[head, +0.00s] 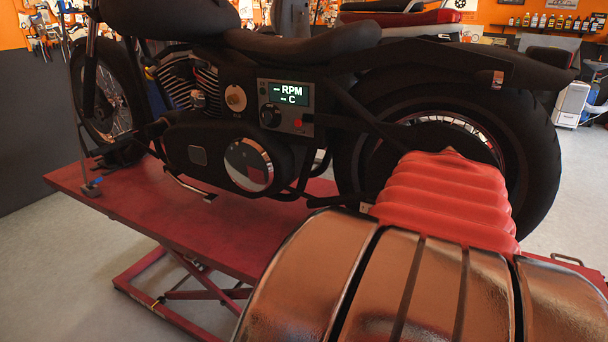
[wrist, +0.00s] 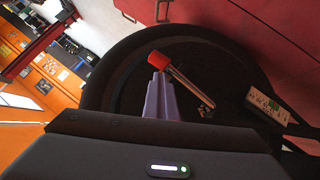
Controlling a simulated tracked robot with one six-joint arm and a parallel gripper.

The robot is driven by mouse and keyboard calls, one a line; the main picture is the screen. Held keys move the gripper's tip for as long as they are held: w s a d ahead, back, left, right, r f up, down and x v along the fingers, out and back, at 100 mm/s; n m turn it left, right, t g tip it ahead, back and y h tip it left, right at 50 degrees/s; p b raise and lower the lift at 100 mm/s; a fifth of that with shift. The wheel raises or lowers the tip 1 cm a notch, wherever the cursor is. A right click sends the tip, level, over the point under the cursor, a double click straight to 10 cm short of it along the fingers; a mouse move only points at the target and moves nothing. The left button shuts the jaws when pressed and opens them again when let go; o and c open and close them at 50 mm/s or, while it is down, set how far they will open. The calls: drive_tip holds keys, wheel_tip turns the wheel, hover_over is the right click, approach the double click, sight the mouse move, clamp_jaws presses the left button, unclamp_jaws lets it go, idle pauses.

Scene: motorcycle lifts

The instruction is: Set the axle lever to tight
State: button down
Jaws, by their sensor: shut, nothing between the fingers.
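The axle lever (wrist: 182,77) shows in the wrist view as a silver rod with a red end. It lies slanted across the dark rear wheel (wrist: 118,75), its red end at upper left. My gripper (wrist: 158,77) has its pale purple fingers shut, with nothing between them. The fingertips appear right at the red end and beside the rod; I cannot tell whether they touch it. In the head view my arm covers the hub side of the rear wheel (head: 545,150), and the lever and gripper are hidden there. No tight marking is readable.
The dark motorcycle stands on a red lift table (head: 130,190). Grey floor is open at left.

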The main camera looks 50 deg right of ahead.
drive_tip(key=shift+s+a+f, duration=0.1)
drive_tip(key=shift+a+f, duration=0.05)
drive_tip(key=shift+f, duration=0.45)
drive_tip(key=shift+a, duration=0.1)
drive_tip(key=r+v, duration=0.1)
drive_tip(key=v, duration=0.6)
drive_tip(key=shift+r, duration=0.15)
idle(0.4)
